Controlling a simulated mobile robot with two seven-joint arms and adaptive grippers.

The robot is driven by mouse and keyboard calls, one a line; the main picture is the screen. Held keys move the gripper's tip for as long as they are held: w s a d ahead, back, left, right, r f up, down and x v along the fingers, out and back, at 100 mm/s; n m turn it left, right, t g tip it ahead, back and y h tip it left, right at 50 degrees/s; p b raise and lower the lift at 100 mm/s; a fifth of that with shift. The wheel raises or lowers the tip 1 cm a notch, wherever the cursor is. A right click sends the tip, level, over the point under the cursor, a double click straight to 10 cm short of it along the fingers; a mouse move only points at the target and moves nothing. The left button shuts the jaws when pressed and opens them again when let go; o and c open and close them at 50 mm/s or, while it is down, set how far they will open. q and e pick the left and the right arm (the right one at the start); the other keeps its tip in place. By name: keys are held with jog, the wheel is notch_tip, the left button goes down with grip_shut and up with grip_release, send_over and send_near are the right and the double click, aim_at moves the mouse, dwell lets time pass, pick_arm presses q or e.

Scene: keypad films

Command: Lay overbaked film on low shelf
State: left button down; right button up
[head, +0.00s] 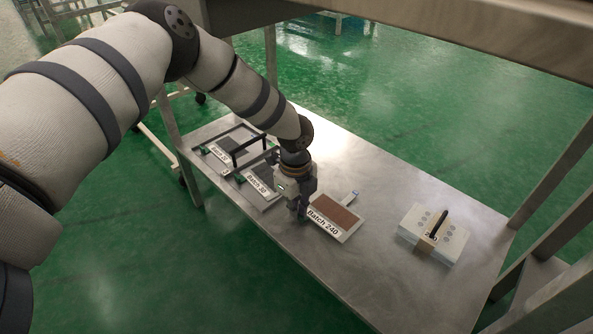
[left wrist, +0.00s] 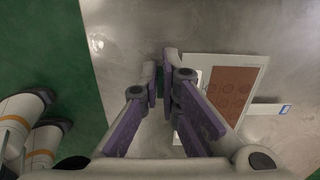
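The film labelled Batch 240 (head: 336,213) has a brown panel in a pale frame and looks flat, at or just above the metal low shelf (head: 385,178); I cannot tell if it touches. In the left wrist view the film (left wrist: 232,90) shows its brown panel with faint round marks, and a white tab with a blue end sticks out at right. My left gripper (head: 299,213) is at the film's left end, pointing down. In the left wrist view its fingertips (left wrist: 164,82) are close together around a dark green bit, apparently the film's end tab. My right gripper is out of view.
Two grey films, one labelled Batch 30 (head: 258,187) and another (head: 232,146), lie to the left with green tabs and a black handle-like bar above them. Shelf posts and an upper beam (head: 430,32) frame the space.

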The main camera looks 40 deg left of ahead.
pick_arm(q)
jog(key=shift+f, duration=0.4)
dwell(0.4)
jog(key=c, duration=1.7)
grip_release()
notch_tip(320, 180, up, 8)
jog(key=shift+f, duration=0.2)
jog(key=shift+s+f, duration=0.1)
